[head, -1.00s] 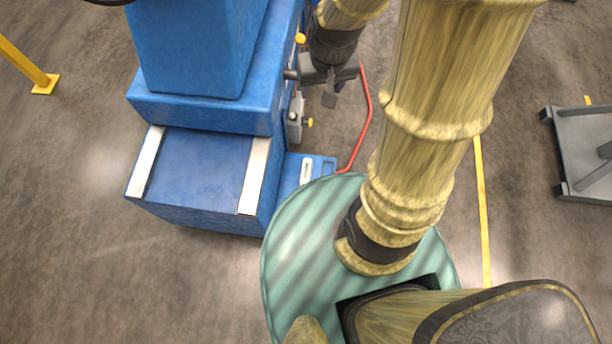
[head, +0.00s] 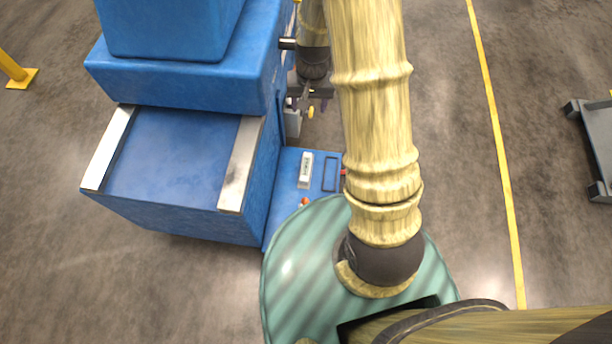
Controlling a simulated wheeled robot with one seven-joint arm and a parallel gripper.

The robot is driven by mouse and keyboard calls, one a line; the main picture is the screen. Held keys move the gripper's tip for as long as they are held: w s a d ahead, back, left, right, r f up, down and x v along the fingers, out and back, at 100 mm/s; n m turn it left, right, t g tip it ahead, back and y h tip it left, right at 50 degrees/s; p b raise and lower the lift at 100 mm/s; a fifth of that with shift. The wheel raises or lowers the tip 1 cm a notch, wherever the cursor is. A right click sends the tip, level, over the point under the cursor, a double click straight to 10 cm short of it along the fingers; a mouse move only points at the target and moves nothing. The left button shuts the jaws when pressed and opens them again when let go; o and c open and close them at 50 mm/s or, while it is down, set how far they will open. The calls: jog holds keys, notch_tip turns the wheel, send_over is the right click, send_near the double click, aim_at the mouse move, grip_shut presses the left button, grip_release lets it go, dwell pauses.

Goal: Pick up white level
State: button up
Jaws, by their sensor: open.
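The white level (head: 305,170) is a small pale block with a greenish marking on top. It lies on the low blue shelf (head: 285,205) beside the large blue machine, left of my arm. My gripper (head: 306,102) hangs at the end of my arm, farther up the picture than the level and apart from it. It is open with nothing seen in it; its fingers are small and dark, partly mixed with the parts behind them.
The blue machine (head: 185,70) with metal rails stands close on the left. A grey block with a yellow knob (head: 311,112) is on its side near my gripper. A dark rectangular outline (head: 330,174) lies right of the level. A grey cart (head: 600,140) stands far right; floor between is clear.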

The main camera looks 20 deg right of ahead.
jog(key=m+g+b, duration=0.1)
jog(key=m+b, duration=0.1)
jog(key=b, duration=1.3)
send_over(306, 166)
notch_tip(306, 166, down, 27)
jog(key=shift+s, duration=0.35)
jog(key=shift+f, duration=0.15)
notch_tip(306, 166, down, 12)
jog(key=b, duration=0.7)
jog(key=shift+f, duration=0.15)
jog(key=f+b, duration=0.4)
jog(key=f, duration=0.1)
jog(key=shift+w+b, duration=0.25)
jog(key=shift+b, duration=0.15)
